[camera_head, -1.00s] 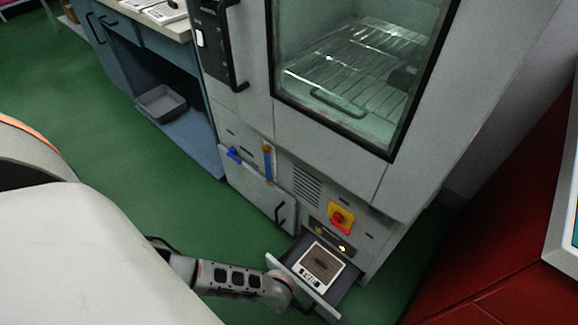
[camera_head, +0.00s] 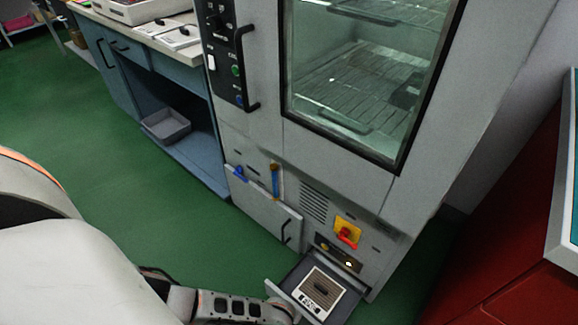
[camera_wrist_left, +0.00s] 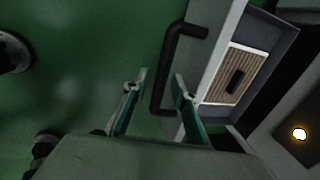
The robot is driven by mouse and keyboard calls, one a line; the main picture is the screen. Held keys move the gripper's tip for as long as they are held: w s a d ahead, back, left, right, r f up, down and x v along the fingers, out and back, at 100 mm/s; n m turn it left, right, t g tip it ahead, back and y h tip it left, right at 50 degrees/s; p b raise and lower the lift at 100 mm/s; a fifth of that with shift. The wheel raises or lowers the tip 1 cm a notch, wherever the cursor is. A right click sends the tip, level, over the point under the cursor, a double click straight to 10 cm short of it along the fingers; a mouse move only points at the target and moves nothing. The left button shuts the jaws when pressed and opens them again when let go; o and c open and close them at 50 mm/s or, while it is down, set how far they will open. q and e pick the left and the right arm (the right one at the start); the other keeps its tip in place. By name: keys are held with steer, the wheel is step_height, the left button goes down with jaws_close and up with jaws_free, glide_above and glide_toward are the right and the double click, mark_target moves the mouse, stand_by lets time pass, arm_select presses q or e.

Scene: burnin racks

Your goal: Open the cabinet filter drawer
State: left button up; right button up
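The filter drawer (camera_head: 287,291) stands pulled out from the bottom right of the grey cabinet (camera_head: 345,180). Inside it lies a flat filter with a brown slatted panel and white frame (camera_head: 322,292); it also shows in the left wrist view (camera_wrist_left: 229,75). The drawer's black bar handle (camera_wrist_left: 170,70) is on its front face. My left gripper (camera_wrist_left: 157,88) has its two fingers apart, with the handle's lower part appearing between them; I cannot tell whether they touch it. In the head view this gripper is mostly hidden at the bottom edge. My right gripper is not in view.
A blue bench (camera_head: 190,140) stands left, a red unit (camera_head: 505,235) right. Green floor (camera_head: 130,215) is clear.

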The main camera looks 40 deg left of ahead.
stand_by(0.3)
arm_select(q)
steer(key=shift+r, duration=0.2)
step_height(320, 180, up, 7)
steer(key=s, duration=0.1)
steer(key=shift+s, duration=0.2)
stand_by(0.6)
